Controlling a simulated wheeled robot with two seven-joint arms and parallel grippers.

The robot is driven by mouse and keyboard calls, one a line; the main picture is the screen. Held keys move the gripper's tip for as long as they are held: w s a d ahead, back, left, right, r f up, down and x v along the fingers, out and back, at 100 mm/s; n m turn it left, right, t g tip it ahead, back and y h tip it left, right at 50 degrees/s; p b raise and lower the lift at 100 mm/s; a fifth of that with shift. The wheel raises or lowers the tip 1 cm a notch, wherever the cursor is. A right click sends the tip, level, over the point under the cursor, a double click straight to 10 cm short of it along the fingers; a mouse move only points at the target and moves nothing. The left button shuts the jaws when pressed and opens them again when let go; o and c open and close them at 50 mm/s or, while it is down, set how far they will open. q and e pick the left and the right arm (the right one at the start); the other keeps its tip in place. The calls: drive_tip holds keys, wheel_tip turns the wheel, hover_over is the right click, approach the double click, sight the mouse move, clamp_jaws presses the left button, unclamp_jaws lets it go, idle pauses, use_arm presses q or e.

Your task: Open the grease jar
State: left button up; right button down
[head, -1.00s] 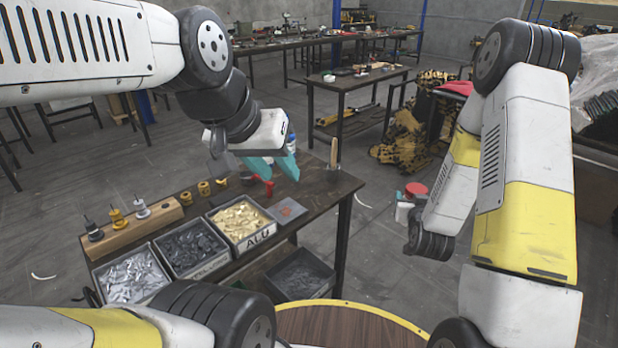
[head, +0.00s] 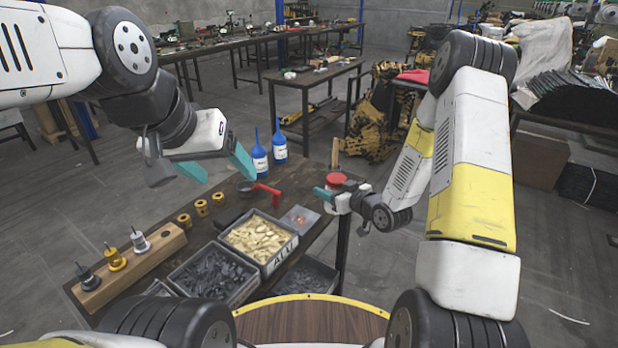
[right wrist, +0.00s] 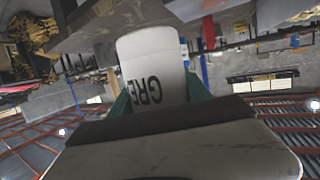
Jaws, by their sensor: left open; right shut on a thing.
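The grease jar is white with a red lid (head: 336,179). It is at the right end of the workbench in the head view; I cannot tell whether it touches the bench. In the right wrist view its white body (right wrist: 152,68) shows upside-down letters "GRE" between my fingers. My right gripper (head: 326,195) is shut on the jar's body, below the lid. The lid is on the jar. My left gripper (head: 218,168) is open and empty above the bench, left of the jar, its teal fingers well apart.
The workbench (head: 215,230) holds two blue bottles (head: 260,158), a red-handled tool (head: 265,190), yellow bushings (head: 201,207), a wooden block with rivet pieces (head: 130,268) and bins, one marked ALU (head: 283,254). A wooden handle (head: 334,152) stands behind the jar.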

drive_tip(key=x, duration=0.4)
drive_tip(key=r+x, duration=0.1)
drive_tip(key=x, duration=0.3)
drive_tip(key=w+r+x, duration=0.1)
drive_tip(key=x, duration=0.3)
drive_tip(key=shift+w+r, duration=0.15)
drive_tip(key=shift+w, duration=0.15)
drive_tip(key=shift+w+a+f, duration=0.25)
drive_tip(key=shift+f, duration=1.55)
drive_tip(key=shift+f, duration=0.2)
drive_tip(key=shift+c, duration=2.4)
unclamp_jaws()
